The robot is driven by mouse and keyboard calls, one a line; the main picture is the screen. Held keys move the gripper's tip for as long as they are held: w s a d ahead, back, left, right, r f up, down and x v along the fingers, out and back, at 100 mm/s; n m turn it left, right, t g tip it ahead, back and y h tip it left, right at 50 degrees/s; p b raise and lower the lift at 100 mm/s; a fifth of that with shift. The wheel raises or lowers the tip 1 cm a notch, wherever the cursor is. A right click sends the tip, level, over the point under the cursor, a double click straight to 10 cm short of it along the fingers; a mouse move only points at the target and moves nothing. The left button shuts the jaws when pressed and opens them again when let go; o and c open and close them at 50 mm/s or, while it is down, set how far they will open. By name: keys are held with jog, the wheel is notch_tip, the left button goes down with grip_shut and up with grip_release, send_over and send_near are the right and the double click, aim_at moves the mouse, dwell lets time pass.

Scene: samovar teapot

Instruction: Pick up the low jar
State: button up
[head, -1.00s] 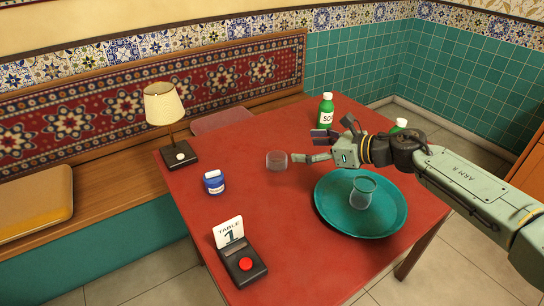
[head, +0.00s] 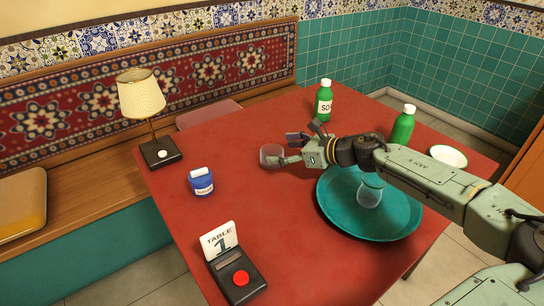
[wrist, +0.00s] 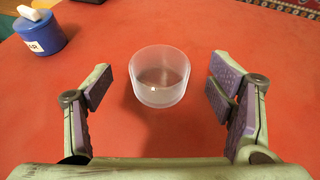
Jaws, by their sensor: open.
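The low jar (head: 271,155) is a clear, wide, short vessel standing upright on the red table (head: 240,135). In the wrist view the low jar (wrist: 159,90) is upright, its inside showing no clear contents. My gripper (head: 288,149) is beside the jar, on its right in the head view, low over the table. In the wrist view my gripper (wrist: 161,85) is open, one finger to each side of the jar, with gaps visible on both sides. One finger overlaps the jar's edge in the head view; I cannot tell whether they touch.
A blue labelled jar (head: 201,183) stands to the left. A teal tray (head: 333,215) with a glass (head: 370,190) lies below my arm. Green bottles (head: 324,100) (head: 403,125), a lamp (head: 141,94), a white dish (head: 448,156) and a table-number stand (head: 219,241) are around.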

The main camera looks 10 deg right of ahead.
aim_at(264, 150)
jog(key=p+x, duration=0.1)
jog(key=x, duration=0.3)
jog(key=shift+w+a+f, duration=0.1)
jog(key=shift+w+f, duration=0.05)
jog(key=shift+f, duration=0.15)
jog(key=shift+c, duration=0.2)
jog(key=c, duration=1.4)
